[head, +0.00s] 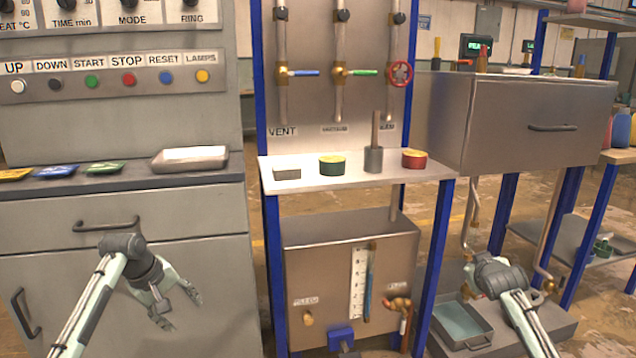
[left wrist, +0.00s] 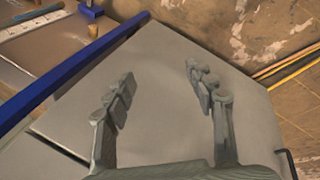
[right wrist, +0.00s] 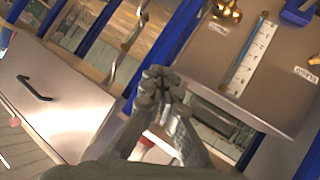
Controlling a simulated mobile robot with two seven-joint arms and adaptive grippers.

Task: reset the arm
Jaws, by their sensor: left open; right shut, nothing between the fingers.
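My left gripper (head: 179,305) hangs in front of the grey cabinet (head: 215,275) at the lower left of the head view, its fingers apart and empty. In the left wrist view the two fingers (left wrist: 163,95) are spread wide over a plain grey surface, with nothing between them. My right arm comes in at the lower right of the head view, in front of the tray on the low base; its fingertips are hidden there. In the right wrist view my right gripper (right wrist: 162,84) has its fingertips together, with nothing between them.
A white shelf (head: 310,182) with a green tin (head: 332,165), a red tin (head: 414,158) and a grey block (head: 287,173) stands mid-view. Below is a metal tank (head: 330,255) with a gauge. A steel drawer box (head: 535,125) is at right. A shallow tray (head: 490,325) sits low.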

